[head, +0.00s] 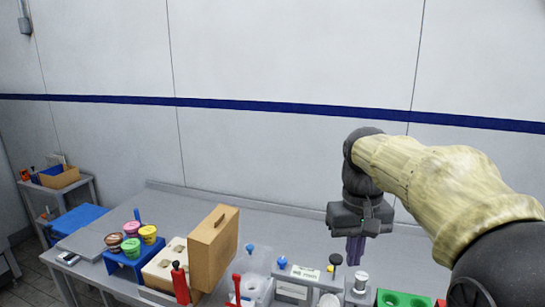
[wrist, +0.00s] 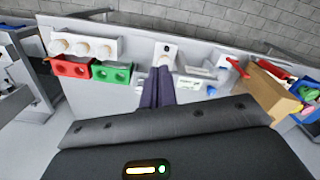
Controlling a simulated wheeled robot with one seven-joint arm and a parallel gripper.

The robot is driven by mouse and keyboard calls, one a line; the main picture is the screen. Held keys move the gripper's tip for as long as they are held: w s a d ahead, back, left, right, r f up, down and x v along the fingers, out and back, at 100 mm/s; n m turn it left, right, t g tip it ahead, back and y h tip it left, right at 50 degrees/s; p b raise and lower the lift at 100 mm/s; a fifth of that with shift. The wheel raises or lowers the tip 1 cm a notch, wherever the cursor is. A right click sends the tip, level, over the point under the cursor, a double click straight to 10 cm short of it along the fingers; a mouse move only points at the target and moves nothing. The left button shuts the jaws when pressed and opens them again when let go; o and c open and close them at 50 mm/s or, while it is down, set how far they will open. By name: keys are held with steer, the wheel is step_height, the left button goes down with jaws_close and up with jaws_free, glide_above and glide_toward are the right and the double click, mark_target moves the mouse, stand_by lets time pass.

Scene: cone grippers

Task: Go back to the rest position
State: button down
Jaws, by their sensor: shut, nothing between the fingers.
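My gripper (head: 356,252) hangs from my cream-sleeved arm on the right of the head view, above the grey table (head: 170,205). Its purple fingers are together, point down and hold nothing. In the wrist view the fingers (wrist: 158,86) show at the middle, over the table, beside a white block with a round fitting (wrist: 166,52). The fingertips seem to be above the table's items; the exact gap cannot be told.
Red-handled items and a green block (head: 402,298) line the front. The table's back strip is clear. A side table (head: 75,190) stands far left.

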steer(key=s+f+t, duration=0.1)
steer(key=s+f, duration=0.2)
steer(key=f, duration=0.4)
steer(key=s+f+t, duration=0.1)
steer(key=s+f, duration=0.2)
steer(key=f, duration=0.4)
steer(key=s+f+m, duration=0.1)
steer(key=s+f, duration=0.2)
steer(key=f, duration=0.4)
steer(key=shift+f+t, duration=0.35)
steer(key=shift+t, duration=0.05)
